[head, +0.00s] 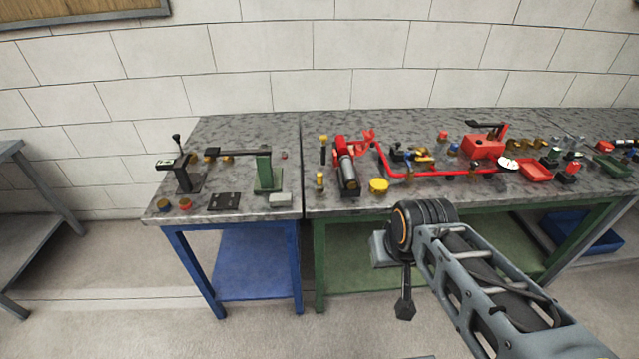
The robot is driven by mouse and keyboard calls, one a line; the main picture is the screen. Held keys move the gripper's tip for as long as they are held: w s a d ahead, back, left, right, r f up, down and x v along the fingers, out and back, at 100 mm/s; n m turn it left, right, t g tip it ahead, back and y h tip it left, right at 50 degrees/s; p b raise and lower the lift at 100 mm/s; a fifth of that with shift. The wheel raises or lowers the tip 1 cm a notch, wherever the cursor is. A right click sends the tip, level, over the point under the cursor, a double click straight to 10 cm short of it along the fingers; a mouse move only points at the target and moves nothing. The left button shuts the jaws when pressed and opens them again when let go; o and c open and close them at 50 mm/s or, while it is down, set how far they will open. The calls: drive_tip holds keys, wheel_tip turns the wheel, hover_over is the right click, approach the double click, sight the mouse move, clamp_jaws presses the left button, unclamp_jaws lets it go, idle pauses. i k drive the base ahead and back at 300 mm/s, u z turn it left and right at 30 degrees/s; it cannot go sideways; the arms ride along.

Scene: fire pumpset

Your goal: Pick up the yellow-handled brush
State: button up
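No brush can be made out for certain at this size. A small upright item with a yellow top and dark lower part (323,150) stands near the left end of the green-framed bench and may be the yellow-handled brush. A short yellow-brass piece (320,181) stands just in front of it. My arm reaches in from the lower right. The dark end piece that looks like my gripper (405,306) hangs low in front of the green bench, well apart from these items. Its fingers are too small and dark to read.
A red pump assembly (345,172) with a long red pipe (440,175) fills much of the green-framed bench (340,206). A yellow round cap (379,185) lies beside the pump. The blue-framed bench (225,217) at left holds a green stand (265,170). Floor in front is clear.

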sight(320, 185)
drive_tip(key=k, duration=0.5)
drive_tip(key=u, duration=0.5)
drive_tip(key=i, duration=1.35)
drive_tip(key=z, duration=0.1)
